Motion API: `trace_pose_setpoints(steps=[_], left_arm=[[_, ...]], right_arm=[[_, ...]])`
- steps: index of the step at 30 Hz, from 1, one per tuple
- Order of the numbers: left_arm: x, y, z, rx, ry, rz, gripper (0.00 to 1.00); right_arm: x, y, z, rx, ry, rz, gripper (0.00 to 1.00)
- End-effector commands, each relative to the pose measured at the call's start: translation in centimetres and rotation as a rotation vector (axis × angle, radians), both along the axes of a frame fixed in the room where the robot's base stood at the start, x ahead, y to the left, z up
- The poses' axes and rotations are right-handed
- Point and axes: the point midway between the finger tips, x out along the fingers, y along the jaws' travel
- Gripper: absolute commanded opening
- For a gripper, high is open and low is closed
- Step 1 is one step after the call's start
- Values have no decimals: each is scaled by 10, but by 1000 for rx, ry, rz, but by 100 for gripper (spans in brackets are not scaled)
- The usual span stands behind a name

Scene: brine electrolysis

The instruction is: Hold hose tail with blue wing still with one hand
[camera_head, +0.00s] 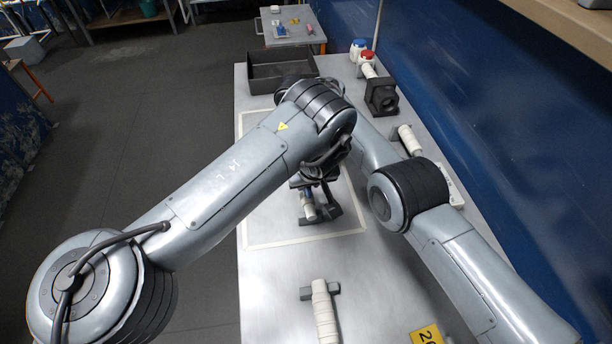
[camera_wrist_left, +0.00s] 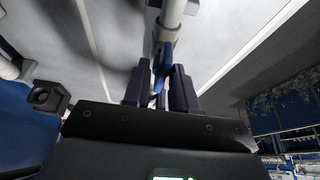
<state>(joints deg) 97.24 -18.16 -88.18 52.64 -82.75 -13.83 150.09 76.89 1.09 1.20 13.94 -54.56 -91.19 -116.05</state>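The hose tail with blue wing shows in the left wrist view as a pale tube (camera_wrist_left: 172,12) with a blue wing (camera_wrist_left: 164,58) below it. The blue part lies between the two dark fingers of my left gripper (camera_wrist_left: 161,72). The fingers are close on both sides, but I cannot tell whether they press on it. In the head view the pale tube (camera_head: 308,208) shows just below my left gripper (camera_head: 312,182), by a dark stand (camera_head: 331,208) inside a pale outlined area on the table. My right gripper is hidden behind my left arm.
A dark tray (camera_head: 262,80) stands at the table's far end. A black block (camera_head: 381,96) and bottles (camera_head: 366,57) are at the far right. Another pale tube (camera_head: 324,312) on a stand lies nearer. A yellow tag (camera_head: 427,335) is at the front. A blue wall bounds the right side.

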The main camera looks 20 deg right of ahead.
Motion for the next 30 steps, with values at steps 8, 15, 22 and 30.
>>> trace_pose_setpoints(steps=[8, 15, 22, 30], left_arm=[[0, 1, -1, 2, 1, 1, 40], [-2, 1, 9, 1, -4, -2, 40], [-14, 4, 41, 2, -7, -3, 40], [-32, 8, 83, 4, -5, 0, 40]], right_arm=[[0, -1, 1, 0, -1, -1, 0], [0, -1, 0, 0, -1, -1, 0], [0, -1, 0, 0, 0, -1, 0], [0, -1, 0, 0, 0, -1, 0]])
